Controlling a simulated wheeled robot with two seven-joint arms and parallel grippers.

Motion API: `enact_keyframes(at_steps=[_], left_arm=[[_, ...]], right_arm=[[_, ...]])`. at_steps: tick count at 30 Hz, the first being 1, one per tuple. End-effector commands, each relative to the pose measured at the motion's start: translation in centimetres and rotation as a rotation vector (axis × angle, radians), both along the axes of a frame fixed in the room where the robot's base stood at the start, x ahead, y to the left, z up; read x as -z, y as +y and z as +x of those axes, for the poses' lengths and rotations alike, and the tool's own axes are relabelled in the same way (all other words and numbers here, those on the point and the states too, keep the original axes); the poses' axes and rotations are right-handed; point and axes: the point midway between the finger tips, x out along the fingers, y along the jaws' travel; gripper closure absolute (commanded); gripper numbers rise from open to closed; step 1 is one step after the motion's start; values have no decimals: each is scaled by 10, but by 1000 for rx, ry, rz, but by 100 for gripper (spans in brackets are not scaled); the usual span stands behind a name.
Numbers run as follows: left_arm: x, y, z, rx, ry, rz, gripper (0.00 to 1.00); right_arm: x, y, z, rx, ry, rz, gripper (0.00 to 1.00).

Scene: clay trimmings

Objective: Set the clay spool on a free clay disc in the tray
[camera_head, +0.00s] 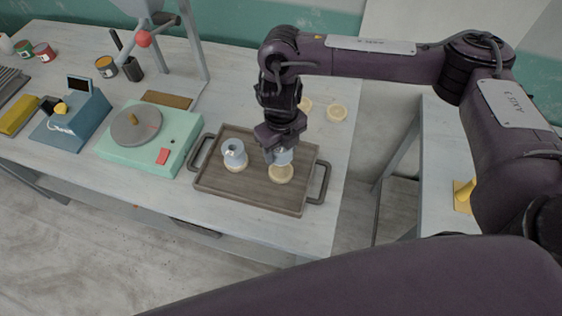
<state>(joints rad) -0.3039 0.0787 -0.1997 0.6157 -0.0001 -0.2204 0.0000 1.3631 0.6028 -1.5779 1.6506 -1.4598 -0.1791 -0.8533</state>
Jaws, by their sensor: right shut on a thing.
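The brown tray (225,188) lies on the table. At its left a pale blue-grey spool (235,152) stands upright on a cream clay disc (236,167). My right gripper (283,149) points down over the tray's right half and is shut on another pale blue-grey spool (284,158), mostly hidden by the fingers. This spool is upright, right above or on a second cream clay disc (280,175); I cannot tell whether they touch. My left gripper is not in view.
A mint-green machine with a round plate (136,124) stands left of the tray. The tray has a raised rim and dark handles (322,184).

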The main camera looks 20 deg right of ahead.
Motion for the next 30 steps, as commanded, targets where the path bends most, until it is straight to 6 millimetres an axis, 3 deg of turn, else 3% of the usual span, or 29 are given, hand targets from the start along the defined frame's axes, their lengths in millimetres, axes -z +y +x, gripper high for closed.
enact_keyframes(at_steps=[3, 8, 15, 28, 29, 30], left_arm=[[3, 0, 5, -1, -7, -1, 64], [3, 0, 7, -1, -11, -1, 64], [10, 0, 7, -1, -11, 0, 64], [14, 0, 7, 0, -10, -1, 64], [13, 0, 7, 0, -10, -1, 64], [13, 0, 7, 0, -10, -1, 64]], right_arm=[[22, 1, -1, 1, 3, 2, 76], [33, 1, 0, 0, 0, 1, 76], [64, 0, -1, 2, 2, 2, 76], [71, 0, 0, 0, -1, 0, 76], [70, 0, 0, 0, 0, 0, 43], [70, 0, 0, 0, 0, 0, 38]])
